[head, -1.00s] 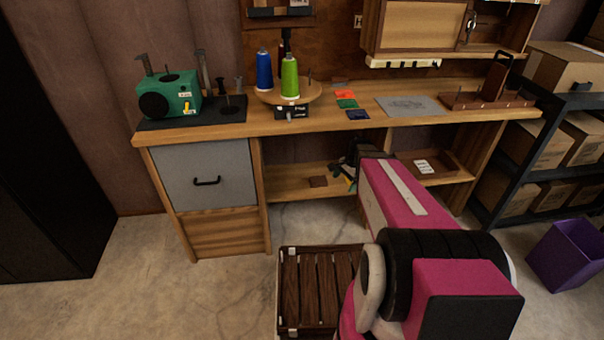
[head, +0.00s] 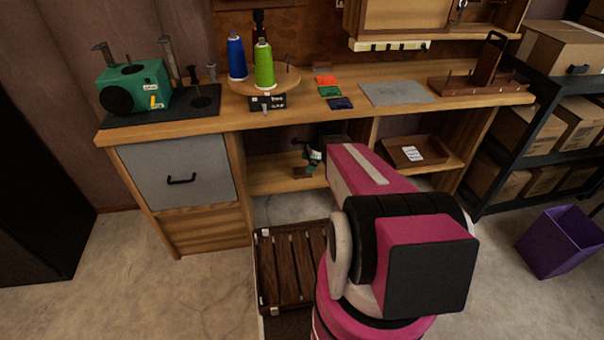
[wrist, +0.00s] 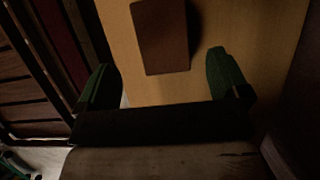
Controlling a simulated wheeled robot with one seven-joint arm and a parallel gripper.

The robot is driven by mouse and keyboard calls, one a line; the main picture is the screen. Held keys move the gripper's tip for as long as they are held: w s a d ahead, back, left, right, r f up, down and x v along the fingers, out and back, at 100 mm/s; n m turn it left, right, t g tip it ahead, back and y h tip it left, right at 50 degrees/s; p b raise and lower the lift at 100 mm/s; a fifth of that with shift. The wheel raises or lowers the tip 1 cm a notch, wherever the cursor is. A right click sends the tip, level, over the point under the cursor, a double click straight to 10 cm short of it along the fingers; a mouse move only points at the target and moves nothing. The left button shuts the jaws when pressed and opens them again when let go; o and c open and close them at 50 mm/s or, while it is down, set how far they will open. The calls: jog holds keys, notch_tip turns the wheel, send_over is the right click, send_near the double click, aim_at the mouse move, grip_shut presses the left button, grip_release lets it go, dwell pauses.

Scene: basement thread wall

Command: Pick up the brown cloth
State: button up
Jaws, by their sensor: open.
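The brown cloth (wrist: 160,38) is a small, dark, flat rectangle lying on the light wooden lower shelf of the bench. In the head view it is a small brown patch (head: 302,173) at the tips of my gripper (head: 308,158). In the wrist view my gripper (wrist: 165,80) has its two green fingers spread wide, with nothing between them. The cloth lies just beyond the fingertips, roughly centred between them.
The bench top (head: 215,124) is above the shelf (head: 270,178). A brown tray (head: 402,162) with a white label sits on the shelf to the right. A slatted dark crate (head: 285,262) stands on the floor in front. A purple bin (head: 560,243) is at right.

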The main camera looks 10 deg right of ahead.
aim_at(303, 170)
jog(key=x, duration=0.5)
jog(key=shift+w, duration=0.2)
jog(key=c, duration=1)
